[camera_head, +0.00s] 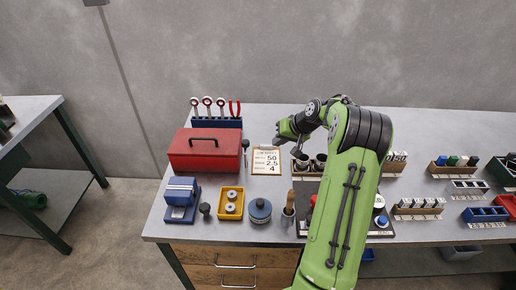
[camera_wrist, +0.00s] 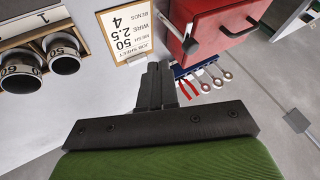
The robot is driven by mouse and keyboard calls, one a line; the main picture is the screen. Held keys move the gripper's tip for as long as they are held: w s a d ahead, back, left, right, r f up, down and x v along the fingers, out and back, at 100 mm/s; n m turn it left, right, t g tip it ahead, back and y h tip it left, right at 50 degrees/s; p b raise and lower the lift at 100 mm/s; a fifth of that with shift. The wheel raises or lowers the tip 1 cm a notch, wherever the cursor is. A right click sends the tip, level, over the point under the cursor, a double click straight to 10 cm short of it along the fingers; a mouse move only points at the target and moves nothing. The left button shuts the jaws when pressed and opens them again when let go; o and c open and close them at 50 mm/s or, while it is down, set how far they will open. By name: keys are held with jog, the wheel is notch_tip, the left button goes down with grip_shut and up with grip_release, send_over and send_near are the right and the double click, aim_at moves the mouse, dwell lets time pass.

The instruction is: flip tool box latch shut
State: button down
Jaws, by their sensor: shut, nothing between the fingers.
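The red tool box (camera_head: 205,161) stands at the left of the bench with its lid down and a black handle on top. Part of it shows at the upper right of the wrist view (camera_wrist: 212,18). A thin upright piece with a dark knob (camera_head: 245,145) stands by its right side; its knob also shows in the wrist view (camera_wrist: 190,46). I cannot tell whether this is the latch. My gripper (camera_head: 281,136) is to the right of the box, above the bench and apart from it. In the wrist view its fingers (camera_wrist: 157,72) are together and empty.
A job sheet on a clipboard (camera_head: 266,160) lies right of the box. Pliers and ring-ended tools stand in a blue rack (camera_head: 217,123) behind it. A blue device (camera_head: 180,200) and a yellow tray (camera_head: 230,215) are in front. Metal cups (camera_wrist: 62,58) stand near my gripper.

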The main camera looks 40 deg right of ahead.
send_near(246, 157)
jog(key=s+d, duration=0.1)
jog(key=d, duration=0.2)
jog(key=w+a, duration=0.1)
jog(key=w+a+f, duration=0.1)
jog(key=a, duration=0.1)
jog(key=shift+w+a+f, duration=0.2)
jog(key=shift+w+a, duration=0.15)
jog(key=shift+w, duration=0.05)
